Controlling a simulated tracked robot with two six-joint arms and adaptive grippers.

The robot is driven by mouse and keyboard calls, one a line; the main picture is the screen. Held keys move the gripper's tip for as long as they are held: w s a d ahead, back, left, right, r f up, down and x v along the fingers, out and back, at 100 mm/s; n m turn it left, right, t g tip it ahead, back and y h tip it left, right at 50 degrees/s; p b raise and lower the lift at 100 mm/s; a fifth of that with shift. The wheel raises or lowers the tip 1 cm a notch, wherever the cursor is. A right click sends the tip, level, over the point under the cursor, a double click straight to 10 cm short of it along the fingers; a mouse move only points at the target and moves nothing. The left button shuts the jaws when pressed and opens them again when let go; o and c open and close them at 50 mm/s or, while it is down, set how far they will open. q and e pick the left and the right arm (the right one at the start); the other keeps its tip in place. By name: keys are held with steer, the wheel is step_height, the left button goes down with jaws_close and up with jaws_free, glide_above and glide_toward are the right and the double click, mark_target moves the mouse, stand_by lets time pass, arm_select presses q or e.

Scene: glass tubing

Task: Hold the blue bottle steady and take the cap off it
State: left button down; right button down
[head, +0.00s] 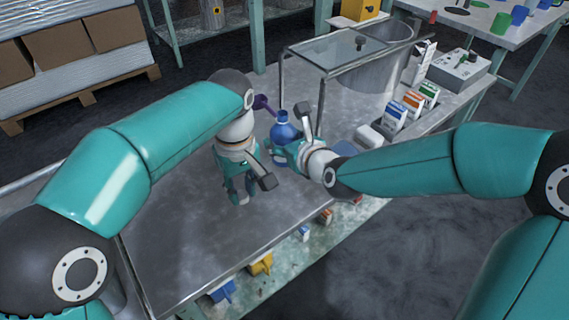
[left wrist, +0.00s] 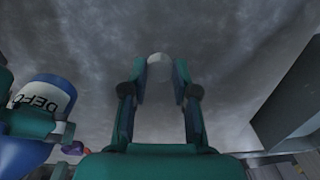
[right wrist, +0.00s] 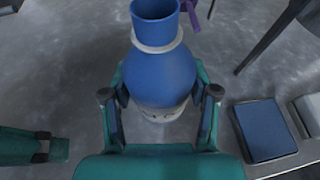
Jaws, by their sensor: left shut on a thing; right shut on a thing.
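The blue bottle (head: 284,130) stands upright on the metal table, below the glass-topped stand. My right gripper (head: 277,149) is shut around its body; in the right wrist view the bottle (right wrist: 162,75) sits between the fingers, its blue neck bare above a white collar. My left gripper (head: 240,198) is to the left of the bottle and nearer the front, pointing down. It is shut on a small white cap (left wrist: 158,61), apart from the bottle. The cap also shows low between the fingertips in the head view (head: 243,200).
A purple object (head: 262,103) is just behind the bottle. A glass-topped stand (head: 345,50) rises behind. A blue flat block (right wrist: 265,130) and a white block (head: 368,136) lie right of the bottle. Small boxes (head: 411,102) stand further right. The table's front left is clear.

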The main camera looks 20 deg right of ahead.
step_height(320, 180, down, 6)
steer(key=shift+r+b, duration=0.1)
steer(key=shift+b, duration=0.45)
steer(key=shift+c, duration=1.4)
jaws_free()
